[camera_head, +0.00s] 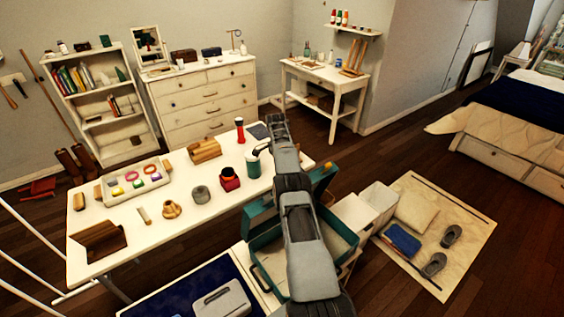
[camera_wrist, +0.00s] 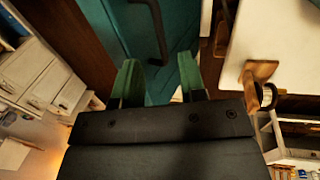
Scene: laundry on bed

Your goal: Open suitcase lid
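How far the lid is raised is hard to tell. In the wrist view a teal suitcase surface (camera_wrist: 178,40) with a dark handle (camera_wrist: 155,28) lies beyond the fingers. My gripper (camera_wrist: 160,78) has its two green fingers apart, with nothing seen between them. In the head view its fingertips cannot be made out.
The white table (camera_head: 100,250) holds several small items, including a red bottle (camera_head: 240,130), a dark red box (camera_head: 229,180) and a tray of rings (camera_head: 133,182). White bins (camera_head: 378,196) and a mat (camera_head: 465,232) with slippers lie to the right. Dark floor is free beyond.

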